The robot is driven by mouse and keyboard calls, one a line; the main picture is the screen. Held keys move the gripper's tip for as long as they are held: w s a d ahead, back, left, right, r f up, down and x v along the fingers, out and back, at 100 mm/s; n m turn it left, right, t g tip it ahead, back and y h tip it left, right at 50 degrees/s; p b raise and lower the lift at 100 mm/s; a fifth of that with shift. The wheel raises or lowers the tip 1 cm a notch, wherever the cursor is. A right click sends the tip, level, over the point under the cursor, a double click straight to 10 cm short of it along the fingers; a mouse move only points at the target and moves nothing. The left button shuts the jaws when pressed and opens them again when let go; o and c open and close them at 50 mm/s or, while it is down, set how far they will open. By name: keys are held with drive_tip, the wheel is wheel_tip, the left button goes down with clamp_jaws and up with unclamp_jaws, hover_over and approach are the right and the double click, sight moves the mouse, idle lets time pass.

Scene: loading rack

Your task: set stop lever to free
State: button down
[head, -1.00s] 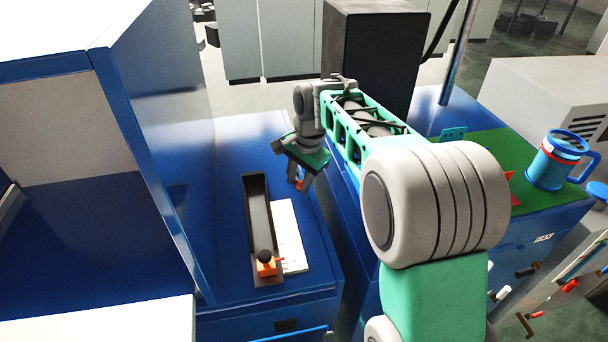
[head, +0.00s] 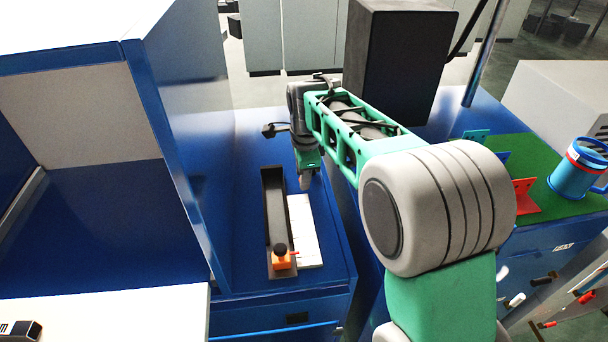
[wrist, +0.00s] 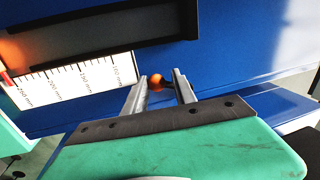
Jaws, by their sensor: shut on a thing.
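My gripper (head: 306,181) points down at the far end of the ruled plate, over the blue bench top. In the wrist view its two fingers (wrist: 160,80) stand on either side of a small stop lever with an orange round knob (wrist: 155,79) and a darker part beside it. The fingers are shut on this lever. In the head view the fingers hide the lever, and its exact angle cannot be told.
A dark channel (head: 274,200) holds an orange slide block (head: 282,261) with a black knob. A white ruled plate (head: 304,235) lies beside it. A tall blue panel (head: 172,130) stands left. A blue mug (head: 576,172) and red bracket (head: 524,196) are on a green mat at right.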

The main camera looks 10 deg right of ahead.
drive_tip(key=shift+w+d+r, duration=0.15)
drive_tip(key=shift+r, duration=0.05)
drive_tip(key=c, duration=1.4)
unclamp_jaws()
drive_tip(key=o, duration=0.3)
drive_tip(key=shift+d, duration=0.25)
drive_tip(key=shift+o, duration=0.5)
drive_tip(key=shift+a+f, duration=0.15)
drive_tip(key=shift+a, duration=0.1)
drive_tip(key=r, duration=0.2)
drive_tip(key=s+r+b, duration=0.1)
drive_tip(key=r, duration=0.4)
drive_tip(key=shift+s+r+b, duration=0.3)
drive_tip(key=shift+s+r, duration=0.05)
